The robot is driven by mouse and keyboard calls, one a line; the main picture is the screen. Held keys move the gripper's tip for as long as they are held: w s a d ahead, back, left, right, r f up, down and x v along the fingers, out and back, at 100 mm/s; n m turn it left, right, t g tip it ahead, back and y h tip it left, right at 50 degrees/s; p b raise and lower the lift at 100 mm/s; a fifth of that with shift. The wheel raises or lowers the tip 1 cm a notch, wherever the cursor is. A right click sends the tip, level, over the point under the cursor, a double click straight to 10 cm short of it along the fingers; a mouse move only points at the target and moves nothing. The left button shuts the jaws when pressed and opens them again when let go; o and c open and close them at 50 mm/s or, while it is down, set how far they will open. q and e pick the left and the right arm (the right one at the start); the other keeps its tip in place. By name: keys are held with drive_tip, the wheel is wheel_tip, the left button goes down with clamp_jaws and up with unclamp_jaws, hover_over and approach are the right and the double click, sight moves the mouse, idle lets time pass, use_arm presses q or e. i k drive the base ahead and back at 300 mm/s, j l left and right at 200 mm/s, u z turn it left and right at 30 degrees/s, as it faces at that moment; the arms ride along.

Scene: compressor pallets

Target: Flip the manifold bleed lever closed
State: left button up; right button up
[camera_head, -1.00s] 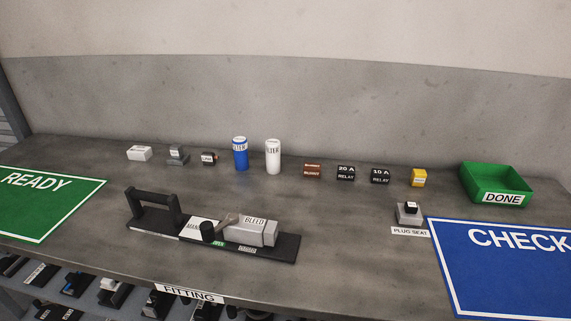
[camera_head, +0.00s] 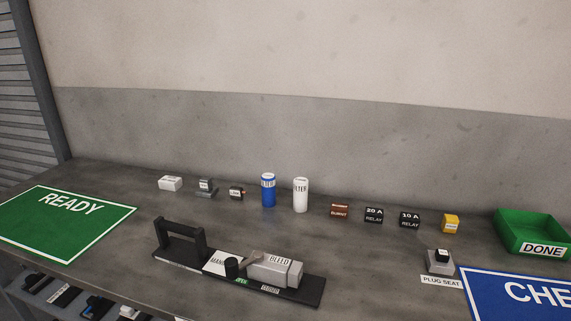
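The bleed lever (camera_head: 252,258) is a small grey bar between a black round knob (camera_head: 232,267) and the block, slanting up to the right. A green label (camera_head: 242,281) lies in front of the knob, and a paler label (camera_head: 270,289) lies to its right. Both labels are too small to read surely. Neither gripper shows in the head view.
Along the back stand a blue filter (camera_head: 268,190), a white filter (camera_head: 301,195), relays (camera_head: 374,216) and small boxes. A green DONE bin (camera_head: 530,233) is at right, above a blue CHECK mat (camera_head: 510,292). A plug seat (camera_head: 440,263) stands beside it. A green READY mat (camera_head: 65,225) is at left.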

sight(232, 266)
drive_tip(key=j+z, duration=0.25)
drive_tip(key=j, duration=0.45)
drive_tip(key=k+j+z, duration=0.1)
drive_tip(key=j+z, duration=0.15)
drive_tip(key=j, duration=0.4)
